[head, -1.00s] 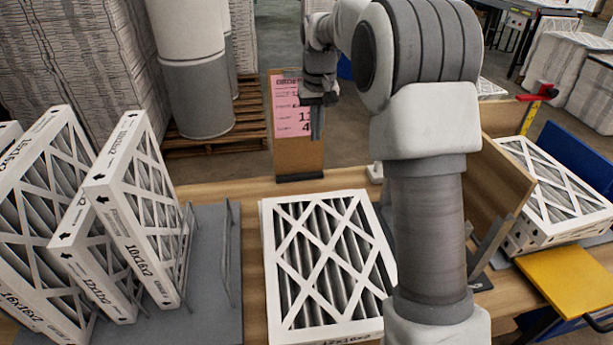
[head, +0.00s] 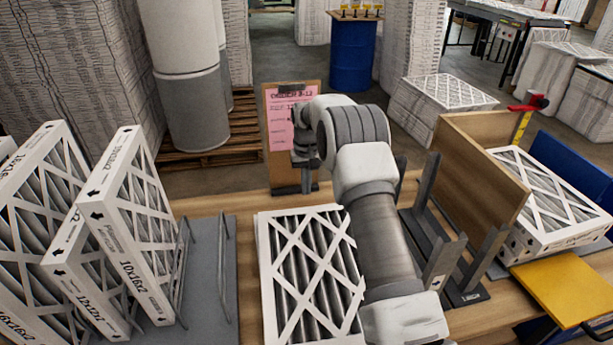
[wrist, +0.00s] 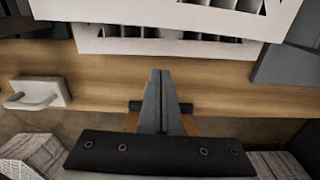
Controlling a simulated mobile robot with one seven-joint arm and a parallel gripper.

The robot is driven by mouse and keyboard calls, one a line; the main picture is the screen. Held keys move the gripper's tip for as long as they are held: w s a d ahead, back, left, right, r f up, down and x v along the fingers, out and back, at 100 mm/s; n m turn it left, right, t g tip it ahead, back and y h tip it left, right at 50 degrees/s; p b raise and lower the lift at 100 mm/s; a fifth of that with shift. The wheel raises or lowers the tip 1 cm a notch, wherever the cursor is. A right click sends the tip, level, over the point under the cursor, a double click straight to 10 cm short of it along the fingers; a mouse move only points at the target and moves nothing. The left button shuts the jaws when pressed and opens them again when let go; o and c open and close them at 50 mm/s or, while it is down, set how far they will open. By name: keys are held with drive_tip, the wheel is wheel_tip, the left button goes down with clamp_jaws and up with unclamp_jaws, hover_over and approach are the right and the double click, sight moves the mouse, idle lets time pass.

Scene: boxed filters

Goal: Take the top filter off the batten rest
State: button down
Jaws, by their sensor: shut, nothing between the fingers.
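A white-framed pleated filter (head: 312,280) lies flat on the wooden bench in front of my arm; my forearm hides its right side. White frame edges also show in the wrist view (wrist: 165,44), one seeming to lie over another. I cannot make out battens beneath them. My gripper (head: 306,180) points down beyond the filter's far edge, in front of the clipboard. In the wrist view its fingers (wrist: 158,80) are together and empty, over the bench strip, apart from the frame edges.
Upright filters (head: 130,230) stand in a grey rack (head: 212,270) at left. A wooden panel (head: 480,175) with dark brackets stands right of my arm. More filters (head: 550,200) lie beyond it, near a yellow plate (head: 570,285). A clipboard (head: 292,135) stands at the bench's far edge.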

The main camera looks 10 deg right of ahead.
drive_tip(key=s+f, duration=0.2)
drive_tip(key=f, duration=0.1)
drive_tip(key=shift+s+f+p, duration=0.15)
drive_tip(key=shift+s+p, duration=0.2)
drive_tip(key=shift+s, duration=0.65)
drive_tip(key=shift+s, duration=0.2)
